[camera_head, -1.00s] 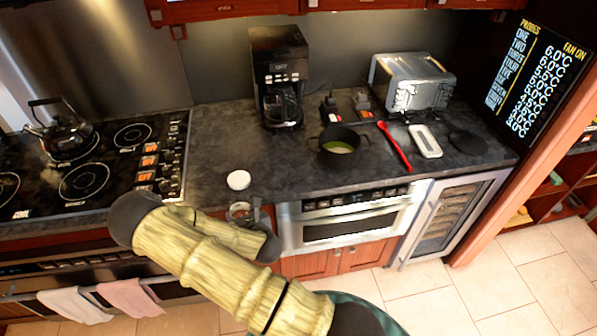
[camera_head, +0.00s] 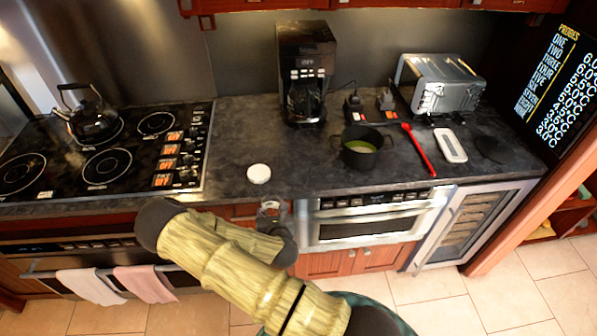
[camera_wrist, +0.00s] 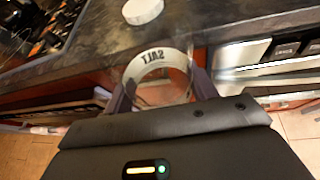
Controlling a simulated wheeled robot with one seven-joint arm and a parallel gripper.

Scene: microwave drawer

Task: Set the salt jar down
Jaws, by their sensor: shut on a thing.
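The salt jar (camera_wrist: 160,72) is an open, clear glass jar with a pale rim band lettered SALT. My gripper (camera_wrist: 163,88) is shut on it, with one finger on each side. In the head view the jar (camera_head: 270,210) shows small, just in front of the counter's front edge, partly hidden by my arm. A round white lid (camera_head: 259,173) lies on the dark counter (camera_head: 225,140) behind the jar. It also shows at the top of the wrist view (camera_wrist: 142,11).
The stove (camera_head: 105,155) with a kettle (camera_head: 92,118) is at left. A coffee maker (camera_head: 305,75), a dark pot (camera_head: 362,148) and a red utensil (camera_head: 419,150) stand or lie farther back and right. The counter around the lid is clear. A microwave drawer (camera_head: 370,218) sits below.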

